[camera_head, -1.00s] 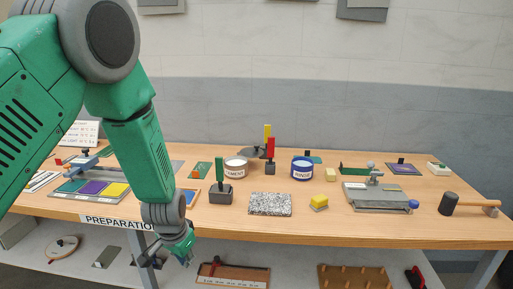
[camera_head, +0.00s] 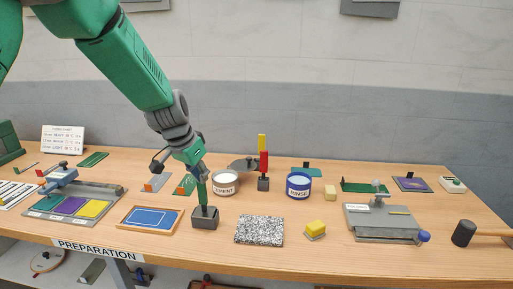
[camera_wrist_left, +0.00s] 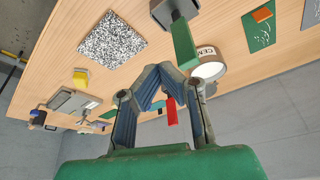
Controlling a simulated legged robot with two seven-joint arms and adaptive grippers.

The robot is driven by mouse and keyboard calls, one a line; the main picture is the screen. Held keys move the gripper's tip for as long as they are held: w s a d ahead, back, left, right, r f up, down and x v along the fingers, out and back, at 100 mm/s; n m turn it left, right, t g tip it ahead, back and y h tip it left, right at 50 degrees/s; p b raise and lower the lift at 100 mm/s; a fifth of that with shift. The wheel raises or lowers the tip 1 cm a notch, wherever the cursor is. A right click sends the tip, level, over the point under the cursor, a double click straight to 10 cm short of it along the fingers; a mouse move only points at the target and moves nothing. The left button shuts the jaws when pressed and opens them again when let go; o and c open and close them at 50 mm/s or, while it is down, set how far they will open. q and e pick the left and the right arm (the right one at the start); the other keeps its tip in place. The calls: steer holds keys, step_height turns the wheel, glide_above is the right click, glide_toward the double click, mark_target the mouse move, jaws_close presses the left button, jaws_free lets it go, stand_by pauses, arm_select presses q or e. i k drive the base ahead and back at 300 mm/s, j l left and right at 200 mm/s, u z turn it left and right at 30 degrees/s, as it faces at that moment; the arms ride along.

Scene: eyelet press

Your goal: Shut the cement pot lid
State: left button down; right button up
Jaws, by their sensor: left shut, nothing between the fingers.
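The cement pot (camera_head: 225,185) is a white tub labelled CEMENT, standing on the table with a pale round top showing. It also shows in the left wrist view (camera_wrist_left: 208,66), just past the fingertips to the right. A flat grey disc (camera_head: 241,165), perhaps its lid, lies behind the pot and to its right; I cannot tell how they are joined. My left gripper (camera_head: 201,172) is shut and empty, pointing down to the left of the pot, close to the green-handled block (camera_head: 204,215). In the left wrist view its fingers (camera_wrist_left: 160,72) meet at the tips. My right gripper is not in view.
A red-handled block (camera_head: 263,172) and the blue RINSE pot (camera_head: 299,187) stand right of the cement pot. A speckled slab (camera_head: 259,231) and a yellow sponge (camera_head: 316,228) lie in front. A blue framed panel (camera_head: 150,218) lies to the left.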

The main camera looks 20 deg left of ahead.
mark_target(247, 165)
steer(key=i, duration=1.05)
